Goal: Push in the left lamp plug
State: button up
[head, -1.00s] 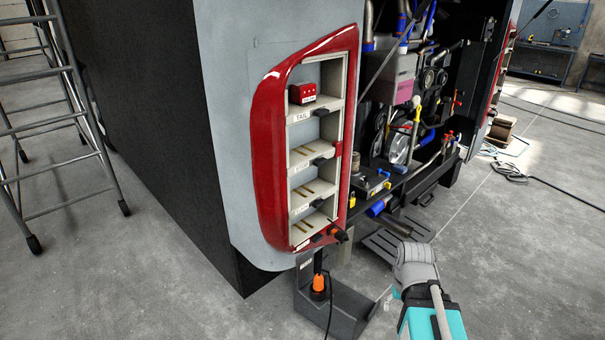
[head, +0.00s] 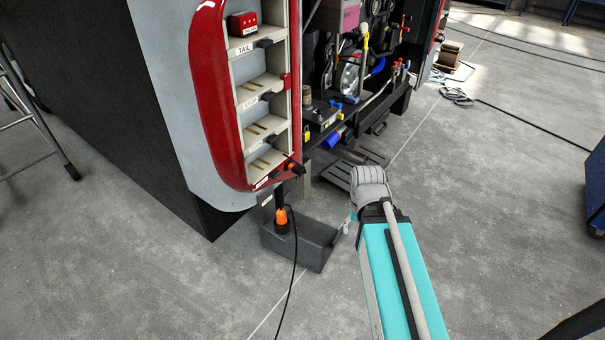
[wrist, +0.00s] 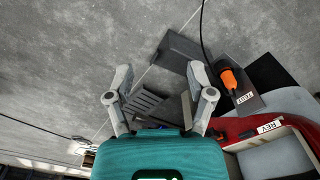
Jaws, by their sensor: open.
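The red-framed lamp housing (head: 208,92) is on the corner of the vehicle, with open compartments labelled TAIL, STOP and others. A black plug with an orange band (head: 293,168) sticks out at its lower right edge; how deep it sits cannot be told. An orange plug (head: 282,216) with a black cable stands below, in a dark holder. It also shows in the wrist view (wrist: 230,80), beside a TEST label. My gripper (wrist: 160,72) is open and empty, apart from both plugs. In the head view its fingers are mostly hidden by my arm.
A dark tray-like bracket (head: 315,245) extends from the holder below the lamp. A dark slatted pallet (head: 338,174) lies behind my arm. The engine bay with hoses is right of the lamp. A ladder (head: 30,125) stands at left. The grey floor in front is clear.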

jog(key=shift+f, duration=0.1)
jog(key=c, duration=0.5)
jog(key=shift+w+a+f+y+b, duration=0.3)
jog(key=shift+w+f+b, duration=0.15)
jog(key=shift+b, duration=0.1)
jog(key=c, duration=0.4)
jog(key=w+a+f+y+b, duration=0.1)
jog(key=w+f+b, duration=0.1)
jog(key=w+a+f+t+y+b, duration=0.1)
jog(key=w+b, duration=0.1)
jog(key=b, duration=0.1)
jog(key=w+a+f+m+y+b, duration=0.1)
jog(key=f+y+b, duration=0.1)
jog(key=shift+w+a+f+t, duration=0.3)
jog(key=shift+w+a+f, duration=0.05)
jog(key=shift+w, duration=0.05)
grip_shut()
jog(key=w+d+f+m+t+y+b, duration=0.1)
jog(key=w+f+m+t+y+b, duration=0.1)
jog(key=w+b, duration=0.7)
jog(key=w+d+f+m+t+y+b, duration=0.2)
jog(key=w+m+t+y+b, duration=0.2)
jog(key=w+t+y+b, duration=0.3)
jog(key=shift+w+m+y+b, duration=0.3)
jog(key=shift+w+b, duration=1)
jog(key=shift+b, duration=1.35)
